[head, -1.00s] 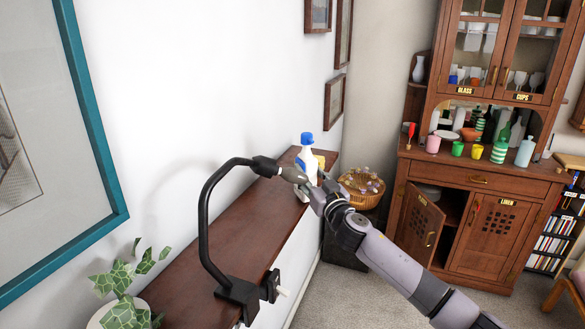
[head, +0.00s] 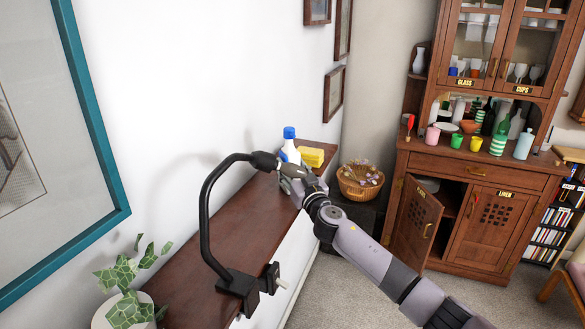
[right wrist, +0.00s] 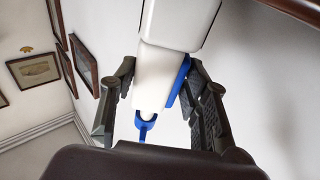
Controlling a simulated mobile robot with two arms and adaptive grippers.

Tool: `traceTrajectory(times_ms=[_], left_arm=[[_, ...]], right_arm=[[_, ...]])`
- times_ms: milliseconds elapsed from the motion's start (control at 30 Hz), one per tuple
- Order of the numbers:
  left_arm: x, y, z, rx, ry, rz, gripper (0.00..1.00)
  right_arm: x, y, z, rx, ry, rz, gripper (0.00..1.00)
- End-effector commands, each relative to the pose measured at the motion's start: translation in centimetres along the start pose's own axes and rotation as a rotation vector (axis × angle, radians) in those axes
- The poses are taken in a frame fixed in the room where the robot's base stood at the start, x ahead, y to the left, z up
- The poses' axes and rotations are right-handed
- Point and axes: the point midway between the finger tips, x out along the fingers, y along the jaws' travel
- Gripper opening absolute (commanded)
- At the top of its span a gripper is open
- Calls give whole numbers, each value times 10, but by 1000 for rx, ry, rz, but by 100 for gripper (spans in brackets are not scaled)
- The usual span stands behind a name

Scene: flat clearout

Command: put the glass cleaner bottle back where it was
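The glass cleaner bottle (head: 290,147) is white with a blue top. It stands out above the far part of the brown wall shelf in the head view, roughly upright. Its base is hidden behind my right gripper (head: 285,178), so I cannot tell whether it touches the shelf. In the right wrist view the white bottle (right wrist: 160,75) with its blue part lies between the two dark fingers of my right gripper (right wrist: 160,95), which are closed in on it from both sides. My left gripper is not in view.
A black clamp lamp (head: 205,205) arches over the shelf (head: 225,225), its head right beside my gripper. A yellow sponge (head: 312,156) lies just right of the bottle. A potted plant (head: 125,290) stands at the near end. A wicker basket (head: 360,183) is beyond the shelf.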

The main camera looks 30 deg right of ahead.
Motion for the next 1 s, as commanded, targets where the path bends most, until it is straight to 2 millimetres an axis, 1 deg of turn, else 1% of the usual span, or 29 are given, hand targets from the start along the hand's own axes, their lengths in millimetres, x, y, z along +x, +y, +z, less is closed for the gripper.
traceTrajectory(times_ms=[33,200,567,667,767,1000], left_arm=[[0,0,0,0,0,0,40],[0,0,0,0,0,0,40],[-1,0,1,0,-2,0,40],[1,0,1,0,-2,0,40],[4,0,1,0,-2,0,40],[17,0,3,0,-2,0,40]], right_arm=[[0,0,0,0,0,0,48],[0,0,0,0,0,0,58],[-1,0,-1,0,0,-1,58],[-10,0,0,0,1,0,58],[-24,0,1,-1,0,-2,58],[-68,0,3,0,-2,-3,58]])
